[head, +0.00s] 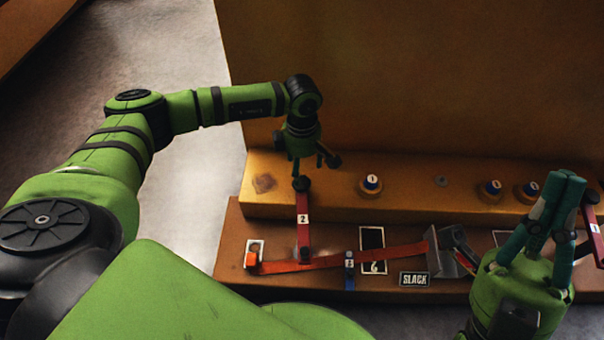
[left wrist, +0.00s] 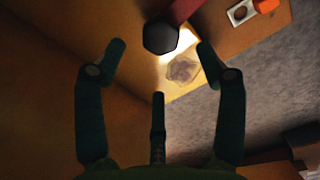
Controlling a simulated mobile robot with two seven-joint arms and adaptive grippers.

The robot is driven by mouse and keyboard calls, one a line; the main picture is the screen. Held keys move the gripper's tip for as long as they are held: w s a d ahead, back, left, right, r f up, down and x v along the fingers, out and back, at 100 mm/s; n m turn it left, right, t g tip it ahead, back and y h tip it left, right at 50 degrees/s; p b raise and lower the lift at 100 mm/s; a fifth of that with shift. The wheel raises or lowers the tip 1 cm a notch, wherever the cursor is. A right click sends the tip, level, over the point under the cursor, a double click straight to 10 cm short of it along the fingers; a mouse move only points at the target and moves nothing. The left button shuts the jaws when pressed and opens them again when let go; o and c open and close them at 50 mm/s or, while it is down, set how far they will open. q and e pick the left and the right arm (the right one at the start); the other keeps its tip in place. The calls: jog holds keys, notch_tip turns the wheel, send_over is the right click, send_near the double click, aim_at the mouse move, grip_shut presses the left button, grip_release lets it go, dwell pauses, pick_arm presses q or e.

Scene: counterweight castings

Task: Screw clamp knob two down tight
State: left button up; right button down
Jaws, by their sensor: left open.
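Clamp knob two is a black knob (head: 301,184) at the upper end of the red clamp arm (head: 303,222) labelled 2. In the left wrist view the knob (left wrist: 160,38) looks faceted and lies ahead, between the two outer fingertips. My left gripper (head: 313,168) is open, just above the knob in the head view; I cannot tell whether any finger touches it. My right gripper (head: 562,180) is at the lower right, its teal fingers pointing up and drawn together at the tips, with nothing visible between them.
An orange strap (head: 340,258) crosses the lower ledge to a grey metal bracket (head: 441,262). A SLACK plate (head: 415,279) sits below it. Another red clamp arm (head: 592,228) stands beside my right gripper. A tall orange wall rises behind.

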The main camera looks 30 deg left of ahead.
aim_at(302, 182)
pick_arm(q)
notch_tip(302, 182, up, 6)
dwell(0.6)
